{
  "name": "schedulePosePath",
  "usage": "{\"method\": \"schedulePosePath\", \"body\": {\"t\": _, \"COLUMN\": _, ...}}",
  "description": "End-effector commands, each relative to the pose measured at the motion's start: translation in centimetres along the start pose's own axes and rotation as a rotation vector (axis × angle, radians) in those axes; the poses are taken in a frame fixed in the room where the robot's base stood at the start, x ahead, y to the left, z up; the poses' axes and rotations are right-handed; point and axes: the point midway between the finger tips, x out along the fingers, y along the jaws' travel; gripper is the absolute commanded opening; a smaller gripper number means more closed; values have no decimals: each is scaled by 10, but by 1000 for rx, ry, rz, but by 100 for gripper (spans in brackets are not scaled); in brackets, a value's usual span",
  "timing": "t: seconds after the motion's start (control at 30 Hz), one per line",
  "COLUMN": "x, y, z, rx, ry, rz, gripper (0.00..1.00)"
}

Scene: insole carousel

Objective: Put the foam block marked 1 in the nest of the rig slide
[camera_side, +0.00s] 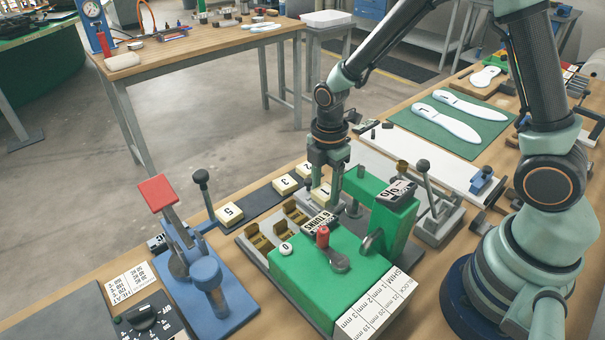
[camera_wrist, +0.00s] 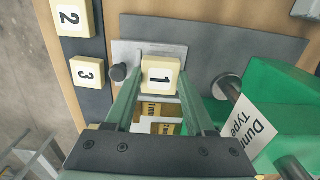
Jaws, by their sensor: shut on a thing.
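The foam block marked 1 is cream with a white top; it shows in the side view (camera_side: 322,192) and in the wrist view (camera_wrist: 161,75). My gripper (camera_side: 325,182) points down, with its two green fingers on either side of the block in the wrist view (camera_wrist: 160,82), shut on it. A silver plate with a dark knob (camera_wrist: 146,47) lies under or just behind the block. It looks like part of the rig slide. I cannot tell whether the block rests in a nest or hangs just above. The green rig (camera_side: 330,285) stands in front of my gripper.
Foam blocks 2 (camera_side: 305,171), 3 (camera_side: 286,184) and 5 (camera_side: 229,214) sit on a dark strip. A green post block (camera_side: 393,218) and a blue clamp with a red handle (camera_side: 158,192) stand close by.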

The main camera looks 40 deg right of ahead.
Motion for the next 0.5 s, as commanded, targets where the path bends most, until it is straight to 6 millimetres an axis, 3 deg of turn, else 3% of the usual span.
{"method": "schedulePosePath", "body": {"t": 0.5, "x": 7, "y": 0, "z": 0, "rx": 0, "ry": 0, "rz": -1, "gripper": 3}}
